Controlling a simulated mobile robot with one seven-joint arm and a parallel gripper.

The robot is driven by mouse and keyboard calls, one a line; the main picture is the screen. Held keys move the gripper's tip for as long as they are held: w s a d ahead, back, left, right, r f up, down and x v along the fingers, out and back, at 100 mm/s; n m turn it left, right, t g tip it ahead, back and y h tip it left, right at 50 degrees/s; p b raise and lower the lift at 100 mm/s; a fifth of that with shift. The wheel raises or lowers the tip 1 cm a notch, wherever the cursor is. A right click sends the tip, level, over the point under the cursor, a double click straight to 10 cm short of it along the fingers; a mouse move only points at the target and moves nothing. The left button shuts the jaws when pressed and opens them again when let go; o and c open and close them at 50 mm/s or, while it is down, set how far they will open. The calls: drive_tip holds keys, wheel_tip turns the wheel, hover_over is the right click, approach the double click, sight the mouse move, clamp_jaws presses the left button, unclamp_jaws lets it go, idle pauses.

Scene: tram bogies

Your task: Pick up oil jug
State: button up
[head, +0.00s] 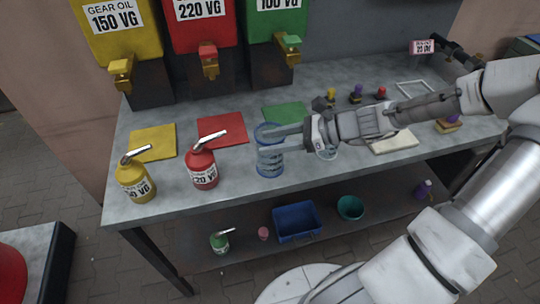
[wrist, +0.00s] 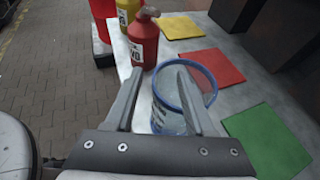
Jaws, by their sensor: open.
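A clear jug with a blue rim (head: 270,163) stands upright on the grey bench near its front edge. It also shows in the wrist view (wrist: 204,84), partly hidden behind my right finger. My gripper (head: 272,137) is open and empty, its fingers reaching in from the right at the jug's upper part. In the wrist view my gripper (wrist: 157,68) has its fingers spread, the right one overlapping the jug's rim and the left one outside it. I cannot tell whether a finger touches the jug.
A red oil can (head: 202,168) and a yellow oil can (head: 134,181) stand left of the jug. Red (head: 221,130), yellow (head: 152,142) and green (head: 287,112) mats lie behind. Oil dispensers (head: 202,30) line the back. A blue bin (head: 297,222) sits on the lower shelf.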

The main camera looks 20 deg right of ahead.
drive_tip(key=shift+w+a+f, duration=0.15)
drive_tip(key=shift+a, duration=0.3)
clamp_jaws()
idle(1.1)
